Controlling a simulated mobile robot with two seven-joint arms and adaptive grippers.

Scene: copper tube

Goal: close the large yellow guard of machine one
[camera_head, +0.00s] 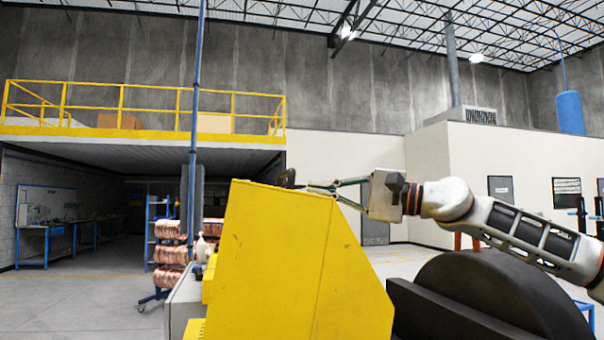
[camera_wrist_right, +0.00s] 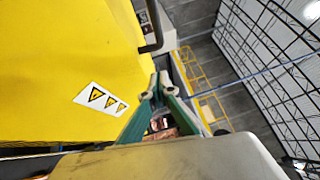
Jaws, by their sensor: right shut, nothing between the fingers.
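The large yellow guard (camera_head: 290,265) of the machine stands upright in the middle of the head view, its broad side facing me. In the right wrist view the yellow guard (camera_wrist_right: 60,65) fills the left side, with a white warning label (camera_wrist_right: 100,98) on it. A dark bar handle (camera_wrist_right: 150,25) sticks out from its edge. My right gripper (camera_head: 312,188) is shut and empty at the guard's top edge, reaching in from the right. In the wrist view the right gripper (camera_wrist_right: 160,88) has its fingertips beside the guard, near the handle; contact cannot be told. My left gripper is not in view.
A large dark round part (camera_head: 500,285) stands right of the guard, below my right arm. A rack with copper coils (camera_head: 172,255) stands behind at the left. A blue pole (camera_head: 195,120) rises behind the machine. Open floor (camera_head: 80,300) lies at the left.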

